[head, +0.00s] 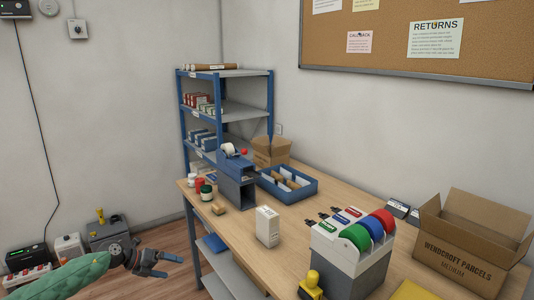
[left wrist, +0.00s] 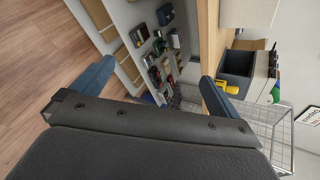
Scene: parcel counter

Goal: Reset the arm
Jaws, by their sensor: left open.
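My left arm, in a green sleeve, comes in from the lower left of the head view. Its gripper (head: 173,266) is off the left side of the counter (head: 228,233), over the wood floor, and holds nothing. In the left wrist view the two blue-grey fingers (left wrist: 152,84) stand wide apart with nothing between them. My right gripper is in neither view.
The counter holds a white box (head: 267,226), a blue tray (head: 287,186), a tape dispenser (head: 234,178), a label unit with coloured rolls (head: 352,255) and an open carton (head: 470,245). A blue shelf rack (head: 224,110) stands behind. Floor boxes (head: 108,232) are near my left gripper.

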